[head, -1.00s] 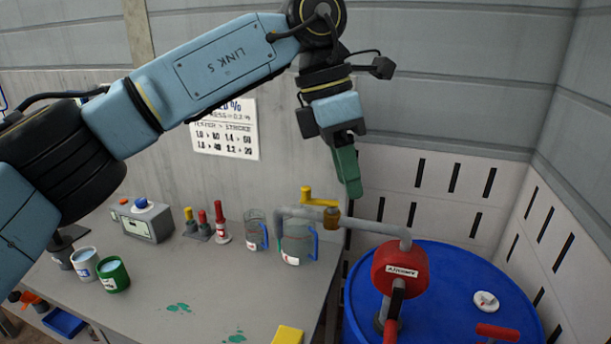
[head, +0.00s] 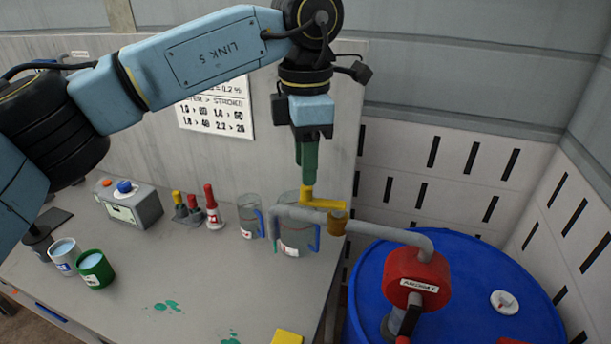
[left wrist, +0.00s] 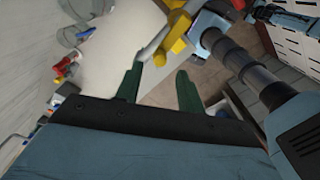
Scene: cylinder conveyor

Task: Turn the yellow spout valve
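The yellow spout valve handle (head: 325,204) sits on the grey spout pipe (head: 378,231), beside an ochre fitting (head: 336,222). The pipe runs from the red pump to a down-turned end at a clear jug (head: 295,236). My left gripper (head: 308,180) points straight down, its green fingertips just above or behind the handle's upright end; contact cannot be told. The yellow handle (left wrist: 177,35) shows there beyond the fingertips. My right gripper is not seen.
The red pump (head: 417,275) stands on a blue drum (head: 470,285) at right. The grey bench (head: 130,305) holds a second jug (head: 250,215), bottles, a grey box (head: 130,205) and paint cans. A wall stands close behind.

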